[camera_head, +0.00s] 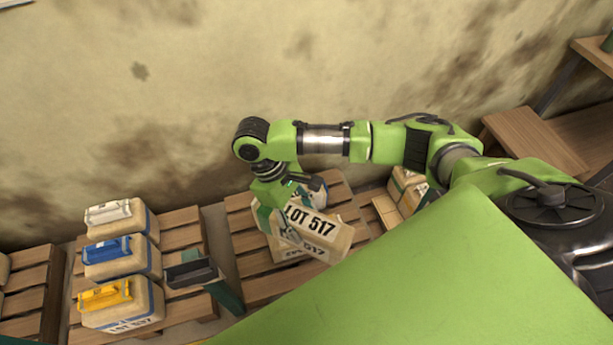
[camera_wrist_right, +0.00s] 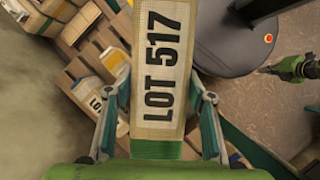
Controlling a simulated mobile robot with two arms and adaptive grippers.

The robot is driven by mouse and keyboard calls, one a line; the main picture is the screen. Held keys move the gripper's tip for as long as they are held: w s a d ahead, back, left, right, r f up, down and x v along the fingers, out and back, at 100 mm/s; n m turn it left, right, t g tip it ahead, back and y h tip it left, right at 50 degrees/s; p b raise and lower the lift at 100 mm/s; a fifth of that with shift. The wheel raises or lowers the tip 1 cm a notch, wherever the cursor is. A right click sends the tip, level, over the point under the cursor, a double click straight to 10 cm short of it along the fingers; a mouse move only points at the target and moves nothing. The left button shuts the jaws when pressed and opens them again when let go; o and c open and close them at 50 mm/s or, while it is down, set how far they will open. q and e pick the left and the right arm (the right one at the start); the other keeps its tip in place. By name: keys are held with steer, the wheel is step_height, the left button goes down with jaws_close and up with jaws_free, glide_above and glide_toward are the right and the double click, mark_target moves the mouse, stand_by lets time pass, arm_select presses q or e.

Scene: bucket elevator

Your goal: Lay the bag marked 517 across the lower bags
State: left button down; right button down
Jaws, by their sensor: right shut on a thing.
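The bag marked LOT 517 (camera_head: 318,228) is tan with black lettering and a green band at one end. My right gripper (camera_head: 284,212) is shut on it by the green end and holds it tilted above the right pallet. In the right wrist view the bag (camera_wrist_right: 163,62) runs between the two fingers. Lower bags lie beneath it; one lower bag (camera_head: 290,252) also shows part of a 517 mark, and most of it is hidden. A further bag with a blue band (camera_head: 320,190) shows behind. Whether the held bag touches them I cannot tell.
On the left pallet (camera_head: 181,218) sit bags with white (camera_head: 108,212), blue (camera_head: 107,249) and yellow (camera_head: 105,294) pieces on top. A dark tray-like piece (camera_head: 191,272) lies beside them. A stained wall rises behind.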

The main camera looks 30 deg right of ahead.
steer(key=w+d+f+n+t+p, duration=0.2)
steer(key=w+d+n, duration=0.4)
steer(key=n, duration=0.7)
steer(key=w+d+f+n+t+y+p, duration=0.1)
steer(key=w+d+f+n+t+p, duration=0.2)
steer(key=n, duration=1.1)
steer(key=w+d+f+t, duration=0.1)
steer(key=w+d+t, duration=0.2)
steer(key=shift+w+d+p, duration=0.25)
steer(key=shift+w+p, duration=0.1)
steer(key=shift+w, duration=0.05)
steer(key=shift+f, duration=0.15)
step_height(320, 180, down, 8)
steer(key=b, duration=0.8)
steer(key=shift+r, duration=0.2)
steer(key=shift+s+f, duration=0.1)
steer(key=shift+f, duration=0.45)
steer(key=c, duration=0.9)
jaws_free()
steer(key=v, duration=1.2)
steer(key=shift+s+d, duration=0.15)
steer(key=shift+s, duration=0.15)
